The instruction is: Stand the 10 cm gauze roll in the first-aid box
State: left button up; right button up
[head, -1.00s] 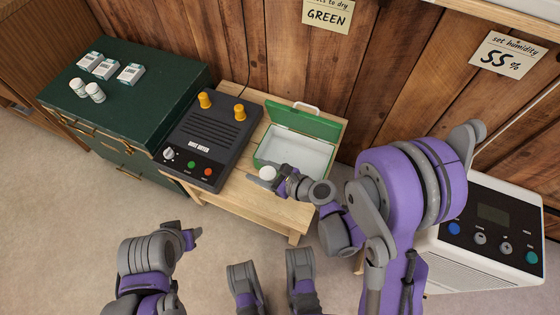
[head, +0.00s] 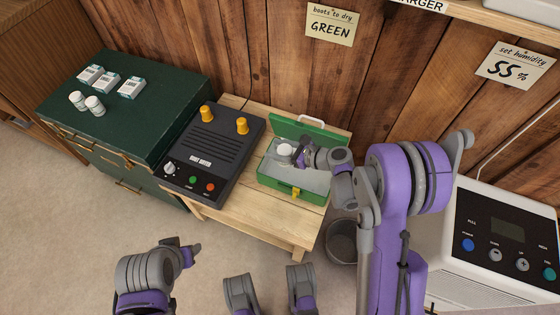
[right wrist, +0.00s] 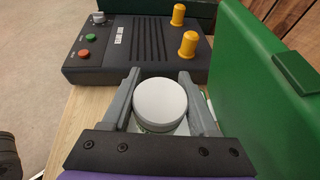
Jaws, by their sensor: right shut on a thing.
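The white gauze roll (head: 285,150) is upright, with its round top facing up. My right gripper (head: 293,153) is shut on it, and the right wrist view shows the roll (right wrist: 160,104) between both fingers (right wrist: 160,98). The green first-aid box (head: 310,197) stands open on the wooden table, lid raised at the back. The roll is over the left back part of its pale interior. I cannot tell whether its hidden base touches the box floor. The lid (right wrist: 265,85) rises close beside the gripper at right. My left gripper (head: 193,251) is low at the left, away from the table; its fingers are unclear.
A black boot dryer (head: 212,150) with yellow pegs stands left of the box on the wooden table (head: 240,222). A green cabinet (head: 130,115) bears small white boxes and bottles. A grey bin (head: 342,240) and a white dehumidifier (head: 475,270) stand to the right.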

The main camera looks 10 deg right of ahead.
jog(key=shift+w+d, duration=0.6)
jog(key=shift+w, duration=0.3)
notch_tip(320, 180, down, 8)
jog(key=shift+r+b, duration=0.1)
jog(key=shift+b, duration=0.95)
jog(key=shift+w+f+b, duration=0.15)
jog(key=shift+f+b, duration=0.4)
jog(key=shift+f, duration=1.3)
jog(key=shift+f, duration=0.1)
jog(key=o, duration=1.3)
jog(key=shift+o, duration=0.2)
